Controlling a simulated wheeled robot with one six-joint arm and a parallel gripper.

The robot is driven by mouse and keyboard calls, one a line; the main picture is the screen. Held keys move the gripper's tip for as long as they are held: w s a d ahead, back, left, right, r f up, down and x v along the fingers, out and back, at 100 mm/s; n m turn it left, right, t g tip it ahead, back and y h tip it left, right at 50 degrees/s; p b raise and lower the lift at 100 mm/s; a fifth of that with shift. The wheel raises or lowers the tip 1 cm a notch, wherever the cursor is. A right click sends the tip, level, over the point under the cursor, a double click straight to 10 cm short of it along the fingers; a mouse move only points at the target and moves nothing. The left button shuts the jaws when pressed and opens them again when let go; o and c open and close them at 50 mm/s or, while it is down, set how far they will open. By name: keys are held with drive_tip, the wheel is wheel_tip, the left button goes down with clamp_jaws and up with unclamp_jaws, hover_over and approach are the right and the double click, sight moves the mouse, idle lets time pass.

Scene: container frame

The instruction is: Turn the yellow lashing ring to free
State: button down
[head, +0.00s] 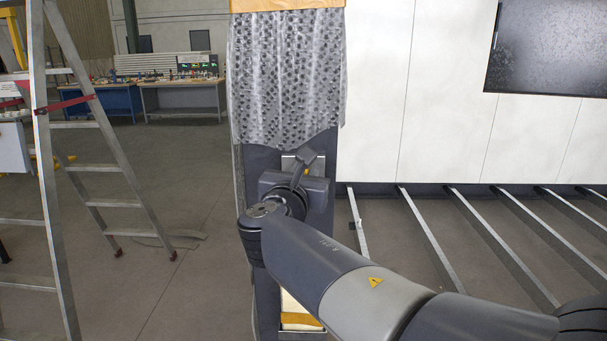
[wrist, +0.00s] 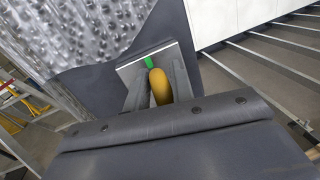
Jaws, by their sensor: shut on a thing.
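The yellow lashing ring (wrist: 160,84) shows in the wrist view as a rounded yellow piece between the grey fingers of my gripper (wrist: 159,95). The fingers are shut on it. A green mark (wrist: 149,62) shows just above the ring on a light metal plate (wrist: 129,72). The lower part of the ring is hidden behind my gripper's body. In the head view my gripper (head: 303,168) is at the dark post (head: 262,165), below the hanging sheet, and my arm covers most of the ring's place.
A grey patterned plastic sheet (head: 285,80) hangs on the post just above my gripper. A ladder (head: 105,150) stands on the left. Metal floor bars (head: 430,245) run along the right, below white wall panels (head: 425,95). Floor between ladder and post is clear.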

drive_tip(key=shift+d+f+m+g+y+b, duration=0.4)
drive_tip(key=shift+f+m+y+b, duration=0.2)
drive_tip(key=shift+m+b, duration=1.5)
drive_tip(key=shift+d+f+m+g+y+b, duration=0.4)
drive_tip(key=shift+m+b, duration=0.9)
drive_tip(key=shift+m, duration=1.6)
drive_tip(key=shift+d+f+m+g+y+b, duration=0.2)
drive_tip(key=shift+d+f+m+y+b, duration=0.55)
drive_tip(key=shift+m+b, duration=1.35)
drive_tip(key=shift+a+f+m+p, duration=0.25)
drive_tip(key=shift+a+m+p, duration=0.05)
drive_tip(key=shift+m, duration=0.2)
drive_tip(key=c, duration=1.4)
unclamp_jaws()
drive_tip(key=shift+s, duration=0.1)
drive_tip(key=shift+o, duration=0.2)
drive_tip(key=shift+r, duration=0.15)
drive_tip(key=shift+r, duration=0.1)
drive_tip(key=b+v, duration=0.1)
drive_tip(key=v, duration=0.9)
drive_tip(key=shift+s, duration=0.4)
